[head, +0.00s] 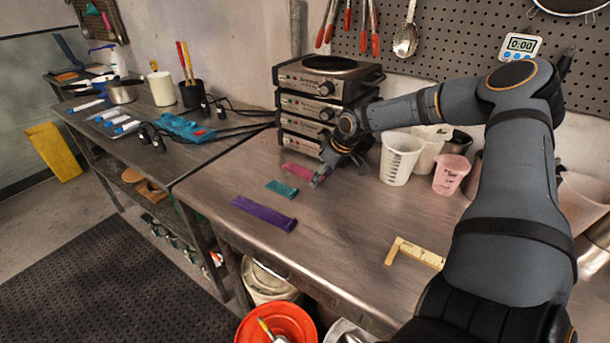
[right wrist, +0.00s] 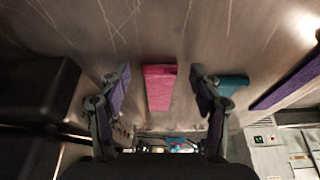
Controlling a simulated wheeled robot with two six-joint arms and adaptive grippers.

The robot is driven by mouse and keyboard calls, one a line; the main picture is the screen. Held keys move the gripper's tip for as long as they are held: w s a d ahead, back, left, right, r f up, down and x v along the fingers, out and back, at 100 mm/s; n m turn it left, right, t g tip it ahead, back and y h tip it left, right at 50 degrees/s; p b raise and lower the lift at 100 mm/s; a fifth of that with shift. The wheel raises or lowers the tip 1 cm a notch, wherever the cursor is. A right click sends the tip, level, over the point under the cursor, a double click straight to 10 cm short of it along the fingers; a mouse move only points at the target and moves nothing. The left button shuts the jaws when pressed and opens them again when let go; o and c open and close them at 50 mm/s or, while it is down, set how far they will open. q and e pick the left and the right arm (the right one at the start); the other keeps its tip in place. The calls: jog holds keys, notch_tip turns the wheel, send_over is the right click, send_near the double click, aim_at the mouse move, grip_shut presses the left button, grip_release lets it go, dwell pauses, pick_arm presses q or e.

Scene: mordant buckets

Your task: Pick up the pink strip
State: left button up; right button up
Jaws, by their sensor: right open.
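The pink strip (head: 297,170) lies flat on the metal bench in front of the stacked hot plates. In the right wrist view the pink strip (right wrist: 159,86) lies between the two spread fingers, with a gap on each side. My right gripper (head: 318,176) is open and over the near end of the strip, its arm coming in from the right. It also shows in the right wrist view (right wrist: 160,80), fingers apart and empty. My left gripper is not in view.
A teal strip (head: 282,188) and a purple strip (head: 264,214) lie nearer the front edge. Stacked hot plates (head: 328,80) stand behind. A white measuring cup (head: 400,158) and a pink cup (head: 451,174) stand to the right, a yellow square (head: 412,253) in front.

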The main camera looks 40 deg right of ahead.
jog(key=c, duration=0.9)
jog(key=shift+c, duration=0.2)
notch_tip(320, 180, up, 10)
